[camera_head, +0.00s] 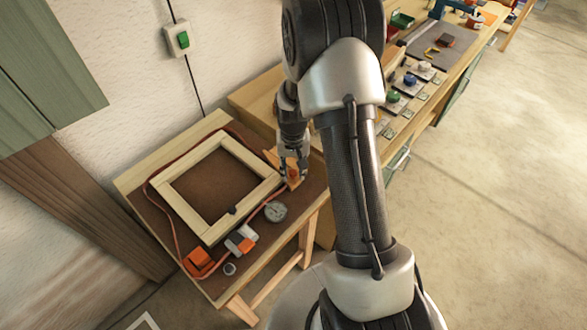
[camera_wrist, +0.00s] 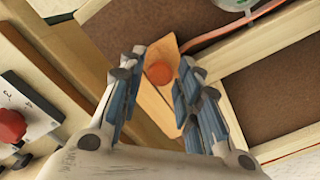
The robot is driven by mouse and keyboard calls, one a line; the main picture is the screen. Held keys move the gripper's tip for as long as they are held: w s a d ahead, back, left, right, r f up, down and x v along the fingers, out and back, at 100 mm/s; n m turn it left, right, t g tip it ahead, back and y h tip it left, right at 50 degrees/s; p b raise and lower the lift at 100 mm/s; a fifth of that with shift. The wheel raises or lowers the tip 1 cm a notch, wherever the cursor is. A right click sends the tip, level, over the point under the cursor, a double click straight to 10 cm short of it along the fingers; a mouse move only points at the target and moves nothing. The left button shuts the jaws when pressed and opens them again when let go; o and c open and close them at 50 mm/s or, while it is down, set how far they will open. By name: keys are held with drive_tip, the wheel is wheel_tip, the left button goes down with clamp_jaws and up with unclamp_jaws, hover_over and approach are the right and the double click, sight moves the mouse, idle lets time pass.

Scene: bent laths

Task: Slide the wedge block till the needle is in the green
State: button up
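The wedge block (camera_wrist: 150,100) is a pale wooden piece with a round orange knob (camera_wrist: 160,73) on top, in the middle of the wrist view. In the head view the wedge block (camera_head: 293,182) sits at the right side of the wooden frame (camera_head: 185,208), partly hidden by my gripper. My gripper (camera_head: 293,160) is over it; in the wrist view its fingers (camera_wrist: 161,68) are open on either side of the knob, with gaps on both sides. The round dial gauge (camera_head: 275,211) lies just below the wedge in the head view; its needle is too small to read.
An orange strap (camera_head: 147,205) runs around the frame on the small brown-topped table (camera_head: 205,287). An orange block (camera_head: 199,262), a grey-orange buckle (camera_head: 240,240) and a small ring (camera_head: 229,268) lie in front. A longer bench (camera_head: 455,75) with tools and knobbed plates stands right.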

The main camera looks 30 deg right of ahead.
drive_tip(key=shift+o, duration=1)
wheel_tip(320, 180, up, 12)
